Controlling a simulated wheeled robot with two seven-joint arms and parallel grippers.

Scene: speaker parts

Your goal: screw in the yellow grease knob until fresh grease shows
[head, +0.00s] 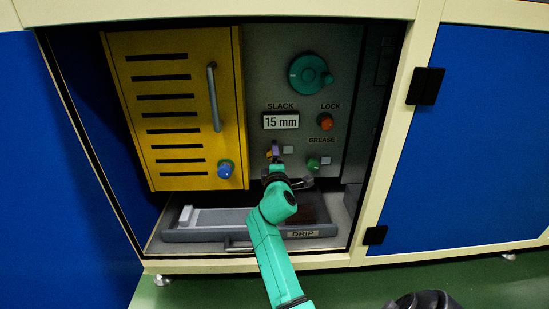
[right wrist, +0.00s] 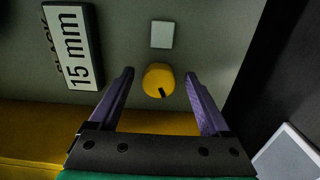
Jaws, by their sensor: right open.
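The yellow grease knob (right wrist: 158,80) sticks out of the grey panel and shows a black mark on its face. In the head view only a bit of the yellow knob (head: 268,155) shows beside my gripper. A pale, blank square window (right wrist: 162,35) sits next to the knob; it also shows in the head view (head: 288,149). My right gripper (right wrist: 159,75) has its purple fingers apart, one on each side of the knob, with gaps to it. The right gripper (head: 275,154) is in front of the panel in the head view. My left gripper is not in view.
A green knob (head: 313,164) with its own window (head: 326,160) lies to the right. Above are a 15 mm display (head: 281,121), a red knob (head: 326,120) and a teal handwheel (head: 310,74). A yellow vented door (head: 178,105) stands left, a drip tray (head: 190,236) below.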

